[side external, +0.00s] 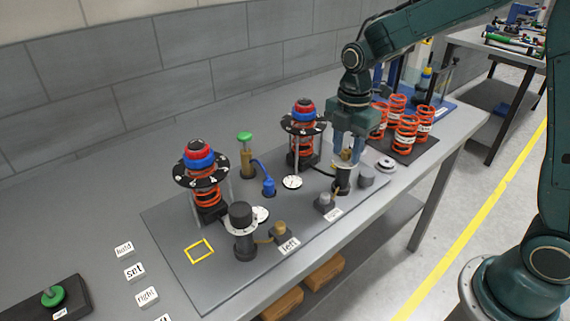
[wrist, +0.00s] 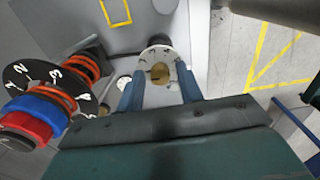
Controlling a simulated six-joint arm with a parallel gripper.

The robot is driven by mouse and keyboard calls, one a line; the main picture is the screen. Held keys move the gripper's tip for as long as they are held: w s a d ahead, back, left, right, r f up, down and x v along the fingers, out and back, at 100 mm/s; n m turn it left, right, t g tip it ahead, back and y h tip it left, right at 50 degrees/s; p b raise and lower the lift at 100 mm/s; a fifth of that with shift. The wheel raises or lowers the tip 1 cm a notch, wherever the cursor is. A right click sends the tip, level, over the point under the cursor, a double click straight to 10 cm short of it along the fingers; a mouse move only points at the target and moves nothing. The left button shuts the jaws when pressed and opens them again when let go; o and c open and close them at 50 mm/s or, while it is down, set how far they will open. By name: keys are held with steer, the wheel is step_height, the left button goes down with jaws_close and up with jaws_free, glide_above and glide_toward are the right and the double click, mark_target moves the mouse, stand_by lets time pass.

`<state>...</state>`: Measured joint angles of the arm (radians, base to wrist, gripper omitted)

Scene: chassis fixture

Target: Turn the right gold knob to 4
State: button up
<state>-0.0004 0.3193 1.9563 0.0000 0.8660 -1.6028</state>
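The right gold knob (wrist: 160,73) shows in the wrist view on top of a post with a pale ring dial (wrist: 154,54). In the side view the knob (side external: 347,157) is partly hidden by my gripper, above a dark cylinder (side external: 341,181). My gripper (side external: 348,150) points down over this post. In the wrist view its two blue fingers (wrist: 160,83) are apart, one on each side of the knob, with gaps visible. The dial's numbers are too small to read.
Two spring stacks with black number discs (side external: 202,174) (side external: 303,124) stand on the grey plate. A dark-capped left post (side external: 240,220), a green-topped post (side external: 245,138) and a blue part (side external: 268,186) stand nearby. Orange springs (side external: 405,134) stand at the right.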

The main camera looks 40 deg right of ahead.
steer(key=n, duration=0.4)
steer(key=shift+n, duration=2.6)
steer(key=shift+c, duration=0.3)
jaws_close()
